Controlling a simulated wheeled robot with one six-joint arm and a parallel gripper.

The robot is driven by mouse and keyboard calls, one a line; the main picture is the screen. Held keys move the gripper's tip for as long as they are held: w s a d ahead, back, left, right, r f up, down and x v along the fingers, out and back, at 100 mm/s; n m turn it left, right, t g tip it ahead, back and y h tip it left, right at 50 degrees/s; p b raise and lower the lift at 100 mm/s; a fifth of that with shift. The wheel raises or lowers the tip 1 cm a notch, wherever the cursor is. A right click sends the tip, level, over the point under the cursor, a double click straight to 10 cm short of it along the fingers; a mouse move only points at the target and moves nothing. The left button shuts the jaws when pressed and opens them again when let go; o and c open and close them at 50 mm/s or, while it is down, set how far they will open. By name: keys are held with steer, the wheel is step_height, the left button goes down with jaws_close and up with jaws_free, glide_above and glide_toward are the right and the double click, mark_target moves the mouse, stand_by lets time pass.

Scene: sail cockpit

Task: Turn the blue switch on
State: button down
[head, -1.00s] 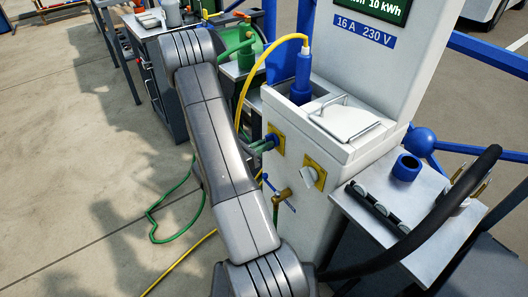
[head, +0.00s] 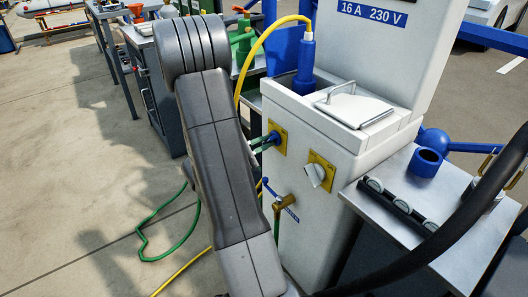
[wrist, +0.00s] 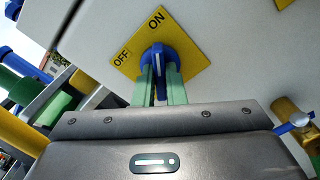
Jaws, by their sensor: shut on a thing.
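The blue switch (wrist: 157,62) is a round knob with a raised grip and a white line. It sits on a yellow plate (wrist: 190,62) with OFF at the left and ON at the top in the wrist view. The white line runs upright in that view, toward ON. My gripper (wrist: 160,85) has its green fingers on either side of the knob, shut on it. The fingertips partly hide its lower part. In the head view the switch (head: 273,137) shows small on the white pedestal's left face, with the green fingers reaching it.
The white pedestal (head: 325,205) also carries a white switch (head: 315,174) on a yellow plate and a brass tap (head: 284,204) below. A blue plug (head: 305,65) with a yellow cable stands on top. A metal table (head: 455,215) is at right, with a black hose crossing it.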

steer(key=shift+f+m+b, duration=0.1)
steer(key=shift+m+b, duration=0.45)
steer(key=shift+m, duration=0.05)
steer(key=c, duration=1.5)
jaws_free()
steer(key=shift+a, duration=0.1)
steer(key=p+v, duration=0.2)
steer(key=v, duration=1.1)
steer(key=shift+s+a, duration=0.25)
steer(key=shift+s, duration=0.05)
steer(key=shift+b+x, duration=1.05)
steer(key=shift+x, duration=5.9)
